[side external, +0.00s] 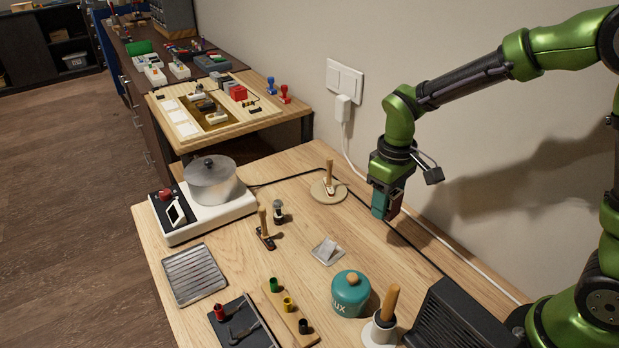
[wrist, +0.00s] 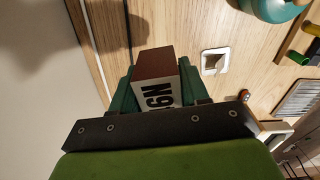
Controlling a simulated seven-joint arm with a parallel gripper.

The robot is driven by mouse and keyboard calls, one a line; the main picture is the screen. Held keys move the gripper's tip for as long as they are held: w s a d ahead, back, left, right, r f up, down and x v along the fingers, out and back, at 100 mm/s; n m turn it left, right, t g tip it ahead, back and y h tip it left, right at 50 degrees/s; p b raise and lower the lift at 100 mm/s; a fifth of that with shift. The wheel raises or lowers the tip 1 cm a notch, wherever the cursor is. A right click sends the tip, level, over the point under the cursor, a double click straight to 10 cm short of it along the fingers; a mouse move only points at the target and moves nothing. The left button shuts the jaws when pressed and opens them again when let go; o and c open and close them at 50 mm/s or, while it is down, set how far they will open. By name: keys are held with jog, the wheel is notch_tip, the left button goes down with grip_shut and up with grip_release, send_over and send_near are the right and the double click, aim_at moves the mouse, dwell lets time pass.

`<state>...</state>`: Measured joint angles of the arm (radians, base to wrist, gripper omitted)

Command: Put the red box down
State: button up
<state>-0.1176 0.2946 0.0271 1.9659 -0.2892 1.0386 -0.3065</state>
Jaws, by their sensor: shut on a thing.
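My gripper (side external: 386,204) is raised above the right side of the wooden workbench (side external: 290,180), near the wall. In the wrist view its green fingers (wrist: 157,85) are shut on both sides of a red box (wrist: 155,64). The box has a dull brownish-red face and a white face with large black characters. In the side external view the box is mostly hidden by the fingers and looks dark. It appears held clear of the bench top.
Around the gripper are a round stand with a wooden-handled tool (side external: 328,189), a small metal plate (side external: 327,251), a teal jar (side external: 350,294) and a black slatted box (side external: 460,318). A white hotplate with a pot (side external: 212,184) stands at left. Bare wood lies between them.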

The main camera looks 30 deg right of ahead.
jog(key=shift+m, duration=0.4)
jog(key=a+f, duration=0.1)
jog(key=a, duration=0.5)
jog(key=a+f, duration=0.2)
jog(key=a, duration=0.4)
jog(key=a+f, duration=0.1)
jog(key=a, duration=0.5)
jog(key=shift+w+a+f, duration=0.25)
jog(key=shift+w, duration=0.05)
jog(key=shift+w+a+r+m, duration=0.1)
jog(key=shift+w+r+m, duration=0.05)
jog(key=shift+w+m, duration=0.3)
jog(key=shift+w+a, duration=0.2)
jog(key=shift+w, duration=0.05)
send_over(239, 253)
jog(key=shift+s+f, duration=0.15)
jog(key=shift+f, duration=0.55)
jog(key=shift+f, duration=1.75)
jog(key=shift+f, duration=0.1)
